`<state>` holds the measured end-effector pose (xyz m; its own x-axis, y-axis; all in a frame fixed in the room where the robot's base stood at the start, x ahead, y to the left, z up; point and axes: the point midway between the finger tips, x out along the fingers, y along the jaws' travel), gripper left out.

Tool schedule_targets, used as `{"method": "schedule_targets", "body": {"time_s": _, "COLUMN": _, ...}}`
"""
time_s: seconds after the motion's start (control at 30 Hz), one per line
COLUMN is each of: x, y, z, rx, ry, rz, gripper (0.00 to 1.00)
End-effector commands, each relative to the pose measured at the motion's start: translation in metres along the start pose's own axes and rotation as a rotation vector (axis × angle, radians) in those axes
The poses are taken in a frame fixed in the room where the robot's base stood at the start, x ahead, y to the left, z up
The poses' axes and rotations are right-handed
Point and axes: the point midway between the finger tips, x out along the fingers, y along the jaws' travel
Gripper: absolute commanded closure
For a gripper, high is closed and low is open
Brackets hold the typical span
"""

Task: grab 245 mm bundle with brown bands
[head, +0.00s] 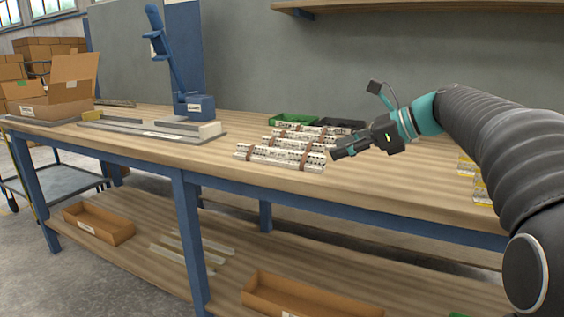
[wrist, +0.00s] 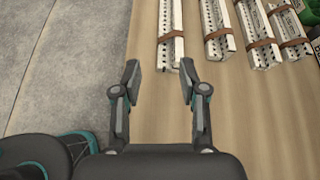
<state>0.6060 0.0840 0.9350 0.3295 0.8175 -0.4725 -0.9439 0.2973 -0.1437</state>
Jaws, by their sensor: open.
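Several white perforated bundles with brown bands lie in a group on the wooden workbench. The nearest bundle (head: 282,157) lies along the bench's front side in the head view. In the wrist view the nearest bundle (wrist: 170,38) has its end just ahead of my gripper, roughly in line with the gap between the fingers. Another banded bundle (wrist: 217,32) and further ones lie to its right. My gripper (head: 337,150) is at the right end of the bundles in the head view. In the wrist view my gripper (wrist: 158,78) is open and empty. I cannot read the bundles' lengths.
A green tray (head: 293,120) and a dark tray (head: 342,124) stand behind the bundles. A blue press (head: 194,105) and a long metal fixture (head: 150,132) stand to the left. The bench (head: 400,185) is clear near its front right.

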Motion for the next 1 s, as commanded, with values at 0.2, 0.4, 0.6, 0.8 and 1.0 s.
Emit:
{"method": "schedule_targets", "body": {"time_s": 0.2, "x": -0.001, "y": -0.027, "z": 0.010, "rx": 0.138, "ry": -0.094, "rz": 0.022, "gripper": 0.57}}
{"method": "schedule_targets", "body": {"time_s": 0.4, "x": 0.024, "y": -0.028, "z": 0.015, "rx": 0.151, "ry": -0.104, "rz": 0.028, "gripper": 0.57}}
{"method": "schedule_targets", "body": {"time_s": 0.6, "x": 0.060, "y": -0.027, "z": 0.018, "rx": 0.151, "ry": -0.102, "rz": 0.028, "gripper": 0.57}}
{"method": "schedule_targets", "body": {"time_s": 0.8, "x": 0.081, "y": -0.028, "z": 0.020, "rx": 0.150, "ry": -0.102, "rz": 0.025, "gripper": 0.57}}
{"method": "schedule_targets", "body": {"time_s": 1.0, "x": 0.088, "y": -0.028, "z": 0.021, "rx": 0.149, "ry": -0.102, "rz": 0.025, "gripper": 0.57}}
